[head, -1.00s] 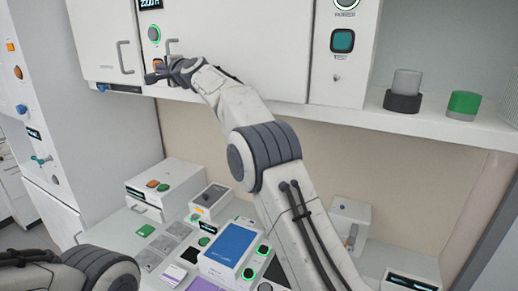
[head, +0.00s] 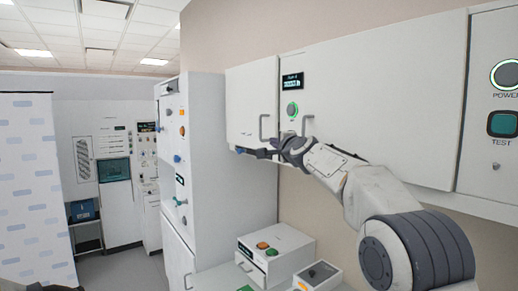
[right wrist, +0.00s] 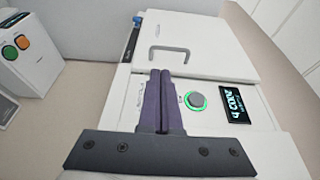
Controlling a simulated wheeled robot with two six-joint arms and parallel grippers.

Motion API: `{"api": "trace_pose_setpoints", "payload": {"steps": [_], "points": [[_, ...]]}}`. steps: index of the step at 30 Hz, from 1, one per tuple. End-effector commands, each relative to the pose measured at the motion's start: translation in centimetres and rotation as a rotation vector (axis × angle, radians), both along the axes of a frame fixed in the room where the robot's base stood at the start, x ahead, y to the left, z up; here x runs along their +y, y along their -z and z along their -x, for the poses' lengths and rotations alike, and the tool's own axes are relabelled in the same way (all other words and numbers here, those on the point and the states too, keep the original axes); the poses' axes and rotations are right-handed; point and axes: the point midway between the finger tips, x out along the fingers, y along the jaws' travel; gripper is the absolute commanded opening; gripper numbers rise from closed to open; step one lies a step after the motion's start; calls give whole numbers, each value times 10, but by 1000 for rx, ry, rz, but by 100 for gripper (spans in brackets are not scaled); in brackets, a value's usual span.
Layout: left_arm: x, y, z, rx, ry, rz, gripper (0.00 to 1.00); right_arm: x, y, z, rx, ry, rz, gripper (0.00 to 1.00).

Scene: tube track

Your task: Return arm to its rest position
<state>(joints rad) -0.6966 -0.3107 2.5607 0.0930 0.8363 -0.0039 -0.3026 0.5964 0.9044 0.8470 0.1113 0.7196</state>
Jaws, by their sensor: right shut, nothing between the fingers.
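My right arm reaches in from the lower right in the head view. My right gripper (head: 250,152) is in front of the white wall cabinet (head: 380,110), close to the lower edge of its doors. Its dark fingers point left and are shut with nothing between them. In the right wrist view the closed fingers (right wrist: 162,100) lie side by side in front of the cabinet face, and whether they touch it cannot be told. My left gripper is not in view.
A green-ringed button (head: 292,110) and two door handles, one (head: 263,128) left of it, are near my right gripper. A tall white unit (head: 215,150) stands at left. Below is a box with orange and green buttons (head: 262,246). A patterned curtain (head: 35,190) hangs far left.

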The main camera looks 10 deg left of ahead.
Motion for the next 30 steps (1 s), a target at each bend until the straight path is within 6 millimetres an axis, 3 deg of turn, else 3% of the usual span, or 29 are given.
{"api": "trace_pose_setpoints", "payload": {"steps": [8,14,17,22,26,30], "points": [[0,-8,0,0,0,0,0,35,-2,35,3,1,-1,0],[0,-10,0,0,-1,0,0,35,8,43,13,7,38,0],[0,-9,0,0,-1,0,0,16,41,47,54,10,162,0],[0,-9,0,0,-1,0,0,-45,138,77,191,-27,524,0],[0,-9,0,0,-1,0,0,-94,212,123,312,-107,790,0],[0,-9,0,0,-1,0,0,-143,283,189,446,-235,1028,0]]}}
